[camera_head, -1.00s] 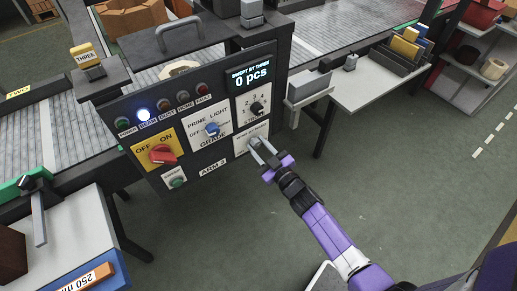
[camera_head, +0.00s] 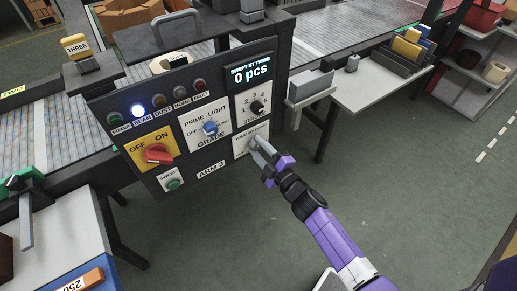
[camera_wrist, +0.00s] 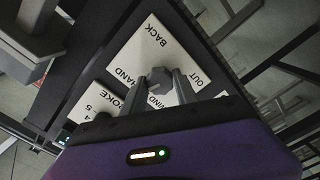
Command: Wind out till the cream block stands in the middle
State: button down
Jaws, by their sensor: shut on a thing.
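My gripper (camera_head: 257,147) is at the lower right plate (camera_head: 239,146) of the dark control panel. In the wrist view my gripper (camera_wrist: 160,90) has its two grey fingers shut on a dark faceted knob (camera_wrist: 155,77). The plate around the knob (camera_wrist: 150,50) reads BACK, OUT, HAND and WIND, partly covered by the fingers. A pale cream thing (camera_head: 176,61) shows behind the top of the panel, partly hidden by it. I cannot tell for sure that this is the cream block, nor where its middle position lies.
The panel also carries a red OFF/ON switch (camera_head: 157,153), a blue grade knob (camera_head: 210,128), a stroke knob (camera_head: 257,106) and a green sweep button (camera_head: 173,184). Its display (camera_head: 250,72) reads 0 pcs. A side table (camera_head: 375,88) stands right; floor in front is open.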

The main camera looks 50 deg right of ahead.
dwell(0.3)
jog(key=c, duration=0.9)
grip_release()
jog(key=shift+c, duration=0.2)
jog(key=shift+s, duration=0.1)
jog(key=b+v, duration=0.1)
jog(key=v, duration=0.6)
jog(key=shift+s, duration=0.35)
jog(key=shift+a, duration=0.15)
